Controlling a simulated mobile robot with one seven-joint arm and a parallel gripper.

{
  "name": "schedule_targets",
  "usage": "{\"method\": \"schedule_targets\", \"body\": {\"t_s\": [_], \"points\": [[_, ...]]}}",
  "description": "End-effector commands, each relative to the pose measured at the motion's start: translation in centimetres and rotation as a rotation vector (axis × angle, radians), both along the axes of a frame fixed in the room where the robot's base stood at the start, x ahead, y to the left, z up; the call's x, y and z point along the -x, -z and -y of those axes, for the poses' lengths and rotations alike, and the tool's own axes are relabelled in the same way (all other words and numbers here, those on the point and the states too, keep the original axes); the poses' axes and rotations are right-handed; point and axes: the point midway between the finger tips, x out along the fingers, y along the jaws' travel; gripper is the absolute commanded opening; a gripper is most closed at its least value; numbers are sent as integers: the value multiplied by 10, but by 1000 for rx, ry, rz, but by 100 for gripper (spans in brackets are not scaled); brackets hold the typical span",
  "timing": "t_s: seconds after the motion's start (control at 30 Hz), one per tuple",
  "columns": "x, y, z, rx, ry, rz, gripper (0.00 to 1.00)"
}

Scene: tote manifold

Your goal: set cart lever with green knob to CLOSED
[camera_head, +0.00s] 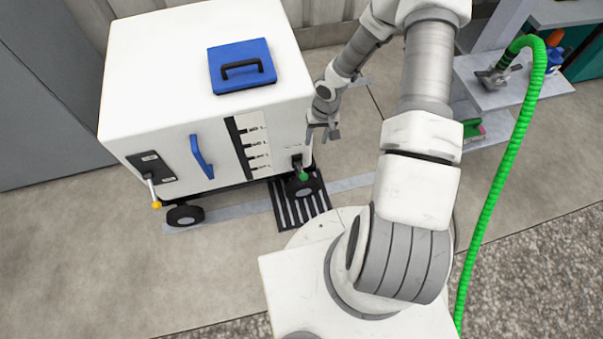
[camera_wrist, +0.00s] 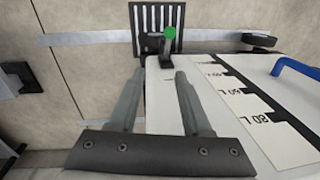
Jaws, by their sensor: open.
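The white cart (camera_head: 205,90) stands at the upper left in the head view; its body also shows in the wrist view (camera_wrist: 255,110). The lever with the green knob (camera_head: 303,176) is at the cart's lower right front corner, on a small dark mount. In the wrist view the green knob (camera_wrist: 170,32) is beyond my fingertips, its short grey stem rising from the mount. My gripper (camera_head: 323,135) is beside the cart's right edge, above the lever; in the wrist view its fingers (camera_wrist: 160,78) are apart and empty, not touching the lever. I cannot read the lever's position labels.
A second lever with a yellow knob (camera_head: 156,204) is at the cart's left front. A blue handle (camera_head: 202,157) projects from the front beside a level scale (camera_head: 250,145). A black floor grate (camera_head: 300,200) lies below the green knob. A green hose (camera_head: 500,185) hangs at the right.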

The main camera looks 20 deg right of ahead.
Motion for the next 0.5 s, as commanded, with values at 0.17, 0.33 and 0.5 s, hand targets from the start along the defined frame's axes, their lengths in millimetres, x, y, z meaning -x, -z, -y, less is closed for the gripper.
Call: {"method": "schedule_targets", "body": {"t_s": [0.17, 0.33, 0.5], "points": [[8, 35, -13, -56, 18, -13, 48], [8, 48, -17, -65, 21, -14, 48], [9, 78, -22, -65, 18, -16, 48]]}}
